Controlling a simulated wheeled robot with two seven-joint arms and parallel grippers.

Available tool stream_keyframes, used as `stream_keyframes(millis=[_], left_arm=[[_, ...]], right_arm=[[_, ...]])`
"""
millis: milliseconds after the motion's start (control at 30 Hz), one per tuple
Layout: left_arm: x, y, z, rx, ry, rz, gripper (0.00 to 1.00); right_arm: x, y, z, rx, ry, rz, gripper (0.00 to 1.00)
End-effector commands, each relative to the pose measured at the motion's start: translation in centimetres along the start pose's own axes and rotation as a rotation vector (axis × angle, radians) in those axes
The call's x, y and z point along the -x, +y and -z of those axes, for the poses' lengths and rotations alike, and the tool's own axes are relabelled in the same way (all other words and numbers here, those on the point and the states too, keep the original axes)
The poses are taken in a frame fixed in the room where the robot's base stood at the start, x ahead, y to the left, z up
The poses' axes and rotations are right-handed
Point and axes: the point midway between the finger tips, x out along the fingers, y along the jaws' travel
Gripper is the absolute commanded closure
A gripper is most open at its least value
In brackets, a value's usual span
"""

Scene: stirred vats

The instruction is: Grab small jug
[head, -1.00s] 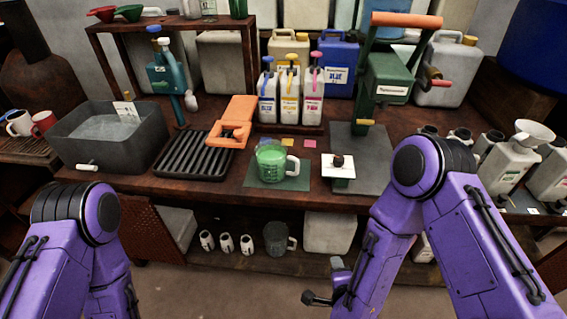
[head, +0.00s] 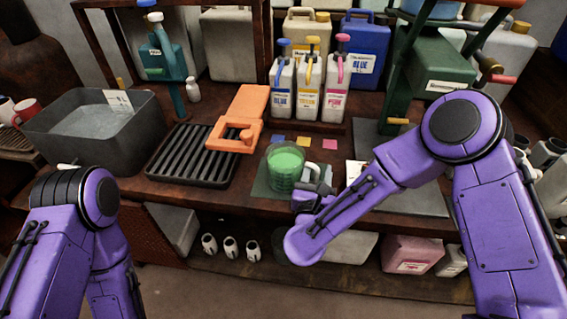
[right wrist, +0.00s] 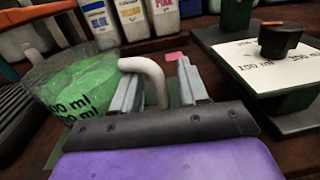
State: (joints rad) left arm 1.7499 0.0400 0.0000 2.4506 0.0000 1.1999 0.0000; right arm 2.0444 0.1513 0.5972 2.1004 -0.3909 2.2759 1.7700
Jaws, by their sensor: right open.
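The small jug (head: 284,165) is clear, with green liquid inside and millilitre marks. It stands upright on a dark green mat (head: 262,187) near the bench's front edge. In the right wrist view the jug (right wrist: 85,95) is at the left, and its pale handle (right wrist: 150,68) reaches between my fingers. My right gripper (head: 318,184) is at the jug's right side, at the handle. In the right wrist view the gripper (right wrist: 160,88) is open, with one finger on each side of the handle. Contact cannot be told. My left gripper is out of view.
A black knob on a white card (right wrist: 285,55) is close to the right of my right gripper. Pump bottles (head: 309,85) stand behind the jug. A grey basin (head: 85,130) stands further left.

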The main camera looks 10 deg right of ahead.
Motion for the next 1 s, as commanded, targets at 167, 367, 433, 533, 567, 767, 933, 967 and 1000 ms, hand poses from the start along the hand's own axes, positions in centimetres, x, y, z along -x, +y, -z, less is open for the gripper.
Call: stream_keyframes(millis=[167,367,433,533,567,767,933,967,1000], left_arm=[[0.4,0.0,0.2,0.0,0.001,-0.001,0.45],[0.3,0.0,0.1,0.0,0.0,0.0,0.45],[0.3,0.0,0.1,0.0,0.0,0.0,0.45],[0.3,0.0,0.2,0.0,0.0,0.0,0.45],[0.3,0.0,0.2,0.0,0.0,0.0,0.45],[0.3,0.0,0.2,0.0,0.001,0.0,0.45],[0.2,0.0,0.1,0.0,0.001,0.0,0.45],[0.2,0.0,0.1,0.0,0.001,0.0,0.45],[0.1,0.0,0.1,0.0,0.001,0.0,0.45]], right_arm=[[-0.8,-0.8,0.0,0.001,0.001,0.008,0.56],[-0.7,-0.7,0.0,0.001,0.0,0.007,0.82],[-0.7,-0.7,0.0,0.001,0.0,0.006,1.0],[-0.7,-0.7,0.0,0.001,0.0,0.006,1.0],[-0.8,-0.6,-0.1,-0.001,-0.002,0.006,1.0],[-0.8,-0.6,-0.1,0.0,-0.001,0.006,1.0],[-0.8,-0.7,-1.1,-0.003,-0.002,0.008,1.0],[-0.8,-0.7,-1.5,-0.005,-0.003,0.008,1.0],[-0.8,-0.7,-2.1,-0.004,-0.004,0.008,1.0]])
